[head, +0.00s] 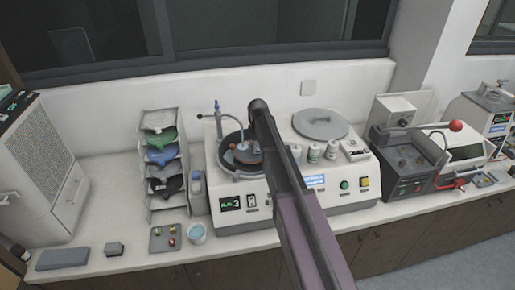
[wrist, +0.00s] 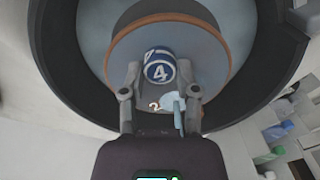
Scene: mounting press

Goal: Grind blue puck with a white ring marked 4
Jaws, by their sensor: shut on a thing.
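The blue puck (wrist: 160,66) with a white ring and a white 4 is between my gripper's (wrist: 160,88) fingers in the wrist view. My gripper is shut on it, over the grinding disc (wrist: 208,56) inside the dark round bowl of the grinder. Whether the puck touches the disc cannot be told. In the head view the grinder (head: 290,192) stands mid-bench, and my arm reaches over it to the left bowl (head: 230,170). The puck is hidden there by my arm. A blue-tipped water spout (head: 217,106) stands at the bowl's back edge.
A round lid (head: 320,123) covers the grinder's right side, with several white bottles (head: 314,152) in front of it. A rack of coloured cloths (head: 162,150) and a tray of small pucks (head: 168,238) are left. The press with a red ball handle (head: 456,126) is right.

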